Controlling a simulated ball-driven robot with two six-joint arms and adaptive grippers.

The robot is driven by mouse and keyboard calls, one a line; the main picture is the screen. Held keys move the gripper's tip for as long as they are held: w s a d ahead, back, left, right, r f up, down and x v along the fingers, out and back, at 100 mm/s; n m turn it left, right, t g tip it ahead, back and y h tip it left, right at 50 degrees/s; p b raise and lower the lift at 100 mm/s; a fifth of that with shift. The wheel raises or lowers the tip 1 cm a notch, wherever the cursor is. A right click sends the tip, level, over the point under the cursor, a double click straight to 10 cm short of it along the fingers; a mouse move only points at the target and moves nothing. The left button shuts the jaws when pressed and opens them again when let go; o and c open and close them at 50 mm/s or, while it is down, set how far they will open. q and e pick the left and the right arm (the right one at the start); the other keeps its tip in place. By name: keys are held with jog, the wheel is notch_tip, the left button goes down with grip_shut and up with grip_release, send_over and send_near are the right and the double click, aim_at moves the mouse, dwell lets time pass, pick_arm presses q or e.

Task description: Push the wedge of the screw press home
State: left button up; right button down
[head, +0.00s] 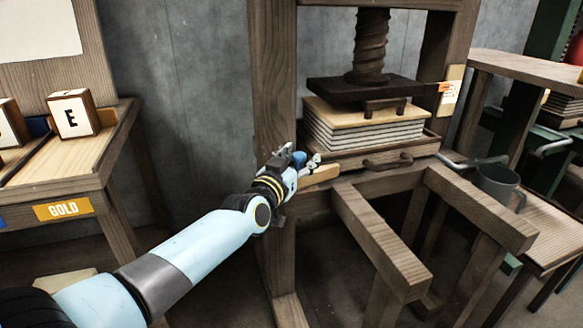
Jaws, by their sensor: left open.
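The wooden screw press stands in the middle of the head view, with a thick dark screw (371,45) and a dark pressing plate (350,90). Under the plate lies a stack of pale sheets (365,130) topped by a light board. A pale wooden wedge (322,175) sticks out at the left end of the press bed, beside the handled tray. My left gripper (308,168) is open at the wedge's outer end, close by; I cannot tell whether they touch. The wedge's inner end is not clearly visible. My right gripper is out of view.
The tray with a dark handle (388,162) sits in the press. Wooden rails (385,240) jut forward from it. A grey mug (497,183) stands on the right bench. The floor between table and press is open.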

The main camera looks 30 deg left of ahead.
pick_arm(q)
jog(key=s, duration=1.1)
jog(key=shift+s+d, duration=0.15)
jog(key=shift+d, duration=0.3)
jog(key=s+f+m+g+p, duration=0.1)
jog(key=s+f+g, duration=0.2)
jog(key=s+f, duration=0.5)
jog(key=s+f+g+p, duration=0.1)
jog(key=s+f+g, duration=0.3)
jog(key=f, duration=0.7)
jog(key=s+f+m+g+p, duration=0.1)
jog(key=s+f+g, duration=0.1)
jog(key=s+f, duration=0.65)
jog(key=s+f+g, duration=0.3)
jog(key=s+f, duration=0.1)
jog(key=s, duration=0.6)
jog(key=s+f+g, duration=0.2)
jog(key=s+f, duration=0.3)
jog(key=s, duration=0.6)
jog(key=s+f+g, duration=0.3)
jog(key=s+f, duration=0.1)
jog(key=s, duration=0.6)
jog(key=shift+s+a+f+n+g, duration=0.15)
jog(key=shift+f+n+g, duration=0.15)
jog(key=shift+f+n, duration=0.1)
